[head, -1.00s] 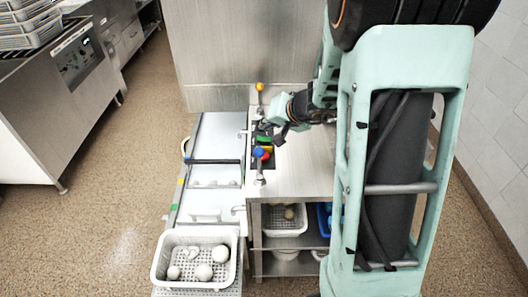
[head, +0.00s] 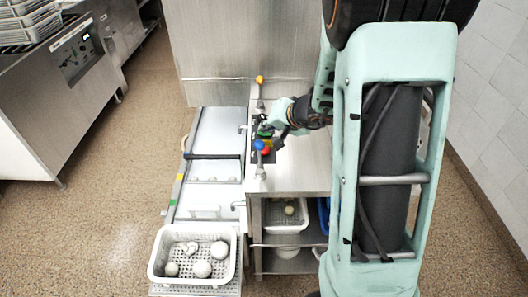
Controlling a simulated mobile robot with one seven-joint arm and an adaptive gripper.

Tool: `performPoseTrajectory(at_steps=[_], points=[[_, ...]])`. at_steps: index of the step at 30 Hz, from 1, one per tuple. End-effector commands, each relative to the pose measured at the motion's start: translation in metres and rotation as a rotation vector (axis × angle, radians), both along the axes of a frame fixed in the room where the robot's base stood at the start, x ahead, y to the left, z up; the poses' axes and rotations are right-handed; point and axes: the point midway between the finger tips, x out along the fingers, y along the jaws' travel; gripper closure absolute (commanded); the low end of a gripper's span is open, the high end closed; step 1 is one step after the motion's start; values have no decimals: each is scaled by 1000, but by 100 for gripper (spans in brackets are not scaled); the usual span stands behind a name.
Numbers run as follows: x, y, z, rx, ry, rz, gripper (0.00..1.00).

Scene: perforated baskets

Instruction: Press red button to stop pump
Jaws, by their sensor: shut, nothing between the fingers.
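The red button (head: 266,151) sits on a dark control panel on the steel counter, just right of a blue ball-topped lever (head: 258,145). A green button (head: 264,133) is farther back on the same panel, partly hidden by my gripper. My gripper (head: 278,143) is shut and empty, its dark fingers pointing down over the right side of the panel, just behind and right of the red button. Whether the fingertips touch the panel cannot be told.
An orange-topped lever (head: 260,80) stands behind the panel. A white perforated basket (head: 157,262) with several pale round items is at the front. A trough (head: 215,130) runs along the left of the counter (head: 300,176). Another basket (head: 284,225) sits on the shelf below.

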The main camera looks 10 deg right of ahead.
Motion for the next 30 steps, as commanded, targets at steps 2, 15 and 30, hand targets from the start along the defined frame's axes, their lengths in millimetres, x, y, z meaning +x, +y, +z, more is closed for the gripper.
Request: performPoseTrajectory(at_steps=[2,15,30], points=[[-1,0,-19,0,3,0,100],[0,0,-53,-1,0,1,100],[0,0,-51,-1,0,1,100]])
